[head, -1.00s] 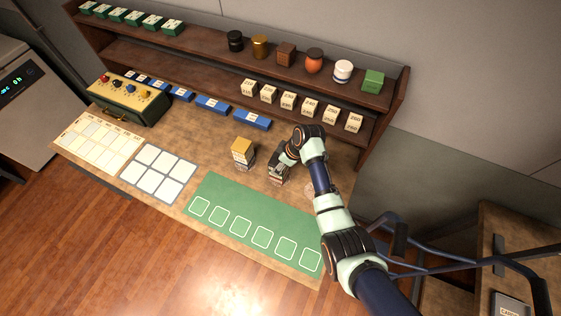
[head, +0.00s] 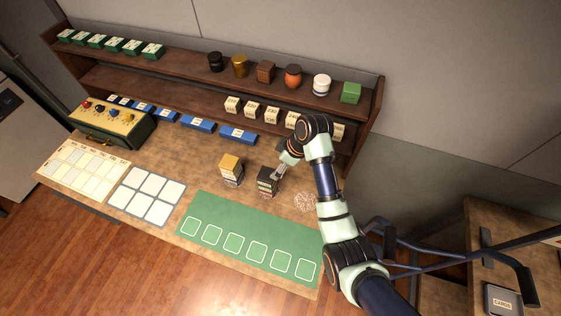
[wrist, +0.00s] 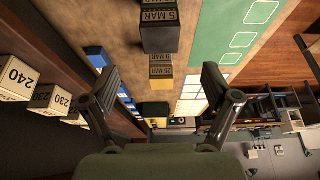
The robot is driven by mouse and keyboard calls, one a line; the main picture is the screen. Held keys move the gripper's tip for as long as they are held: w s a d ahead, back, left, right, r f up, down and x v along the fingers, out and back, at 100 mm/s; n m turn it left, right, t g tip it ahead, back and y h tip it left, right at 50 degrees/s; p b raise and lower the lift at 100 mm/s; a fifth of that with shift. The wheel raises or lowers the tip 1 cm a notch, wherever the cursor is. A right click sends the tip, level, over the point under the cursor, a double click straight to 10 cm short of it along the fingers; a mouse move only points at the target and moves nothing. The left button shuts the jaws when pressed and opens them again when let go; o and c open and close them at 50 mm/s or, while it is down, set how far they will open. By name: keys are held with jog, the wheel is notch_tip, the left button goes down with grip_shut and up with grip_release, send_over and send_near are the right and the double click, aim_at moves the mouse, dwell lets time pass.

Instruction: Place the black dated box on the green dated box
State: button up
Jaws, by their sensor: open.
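A black box with a cream date label (head: 267,180) tops a short stack on the counter. In the wrist view the nearest black box (wrist: 160,39) has a label that reads like "5 MAR". Several green boxes with pale faces (head: 110,43) stand at the top shelf's left end. My gripper (head: 278,172) is just right of the black box in the head view. In the wrist view its fingers (wrist: 162,79) are spread apart, with the nearest black box beyond them.
A yellow-topped stack (head: 231,168) stands left of the black box. A green mat with outlined squares (head: 240,262) lies in front. Cream numbered blocks (head: 251,112) and blue label blocks (head: 198,124) are behind. A plain green box (head: 351,93) sits at the top shelf's right end.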

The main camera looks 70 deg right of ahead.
jog(key=shift+s+r, duration=0.1)
jog(key=shift+r, duration=0.1)
dwell(0.3)
jog(key=w+a+r+t+h, duration=0.1)
jog(key=w+a+r, duration=0.3)
jog(key=a, duration=0.5)
jog(key=w+a+r+t, duration=0.25)
jog(key=w+a, duration=0.35)
jog(key=a, duration=0.3)
jog(key=w+a+r+t+h, duration=0.1)
jog(key=w+a+r, duration=0.35)
jog(key=a, duration=0.45)
jog(key=s+a+r+t+y, duration=0.1)
jog(key=a+r, duration=0.3)
jog(key=a, duration=0.4)
jog(key=s+a+r+t+y, duration=0.1)
jog(key=a+r, duration=0.3)
jog(key=a, duration=0.4)
jog(key=shift+s+r+t, duration=0.2)
jog(key=shift+s+t, duration=0.65)
jog(key=shift+s, duration=0.05)
